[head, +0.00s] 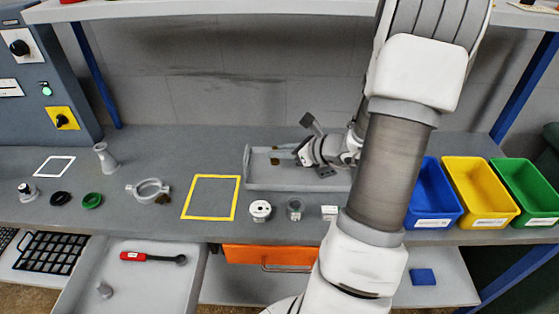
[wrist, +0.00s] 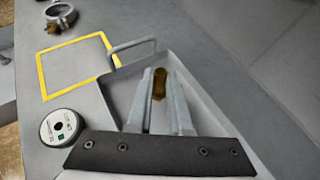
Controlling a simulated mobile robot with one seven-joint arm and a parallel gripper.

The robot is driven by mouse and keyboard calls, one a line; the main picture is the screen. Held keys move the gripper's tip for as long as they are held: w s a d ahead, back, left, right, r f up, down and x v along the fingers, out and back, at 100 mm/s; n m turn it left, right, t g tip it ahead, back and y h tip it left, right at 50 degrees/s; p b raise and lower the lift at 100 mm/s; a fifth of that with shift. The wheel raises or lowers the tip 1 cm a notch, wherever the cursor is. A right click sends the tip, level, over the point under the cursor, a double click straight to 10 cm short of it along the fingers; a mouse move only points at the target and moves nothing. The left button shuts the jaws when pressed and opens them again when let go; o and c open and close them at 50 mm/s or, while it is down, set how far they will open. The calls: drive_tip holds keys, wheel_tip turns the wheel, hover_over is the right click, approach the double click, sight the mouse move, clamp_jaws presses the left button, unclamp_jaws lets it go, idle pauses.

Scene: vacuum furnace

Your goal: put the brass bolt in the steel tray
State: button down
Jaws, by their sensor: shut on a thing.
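The brass bolt (wrist: 159,88) shows in the wrist view between the tips of my gripper (wrist: 160,95), which is shut on it. Much of the bolt is hidden by the fingers. The grey steel tray (wrist: 222,124) lies under the gripper in the wrist view. In the head view the steel tray (head: 247,168) is on the bench behind my arm, its right part hidden. My gripper (head: 290,152) is over the tray there, with the bolt (head: 275,161) small and dark at the fingertips. I cannot tell whether the bolt touches the tray floor.
A yellow-outlined square (head: 184,208) is left of the tray. A white round part (head: 260,210), a grey cup-like part (head: 295,209) and a white block (head: 329,212) stand in front of the tray. Blue (head: 433,222), yellow (head: 487,222) and green (head: 531,222) bins are to the right.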

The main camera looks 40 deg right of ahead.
sight(277, 160)
drive_tip(key=shift+f, duration=1.35)
drive_tip(key=shift+f+b, duration=0.1)
drive_tip(key=shift+b, duration=0.2)
drive_tip(key=shift+f, duration=0.15)
drive_tip(key=c, duration=0.8)
unclamp_jaws()
drive_tip(key=shift+c, duration=0.2)
drive_tip(key=shift+r, duration=0.2)
drive_tip(key=shift+r, duration=0.2)
drive_tip(key=p+v, duration=0.2)
drive_tip(key=v, duration=1)
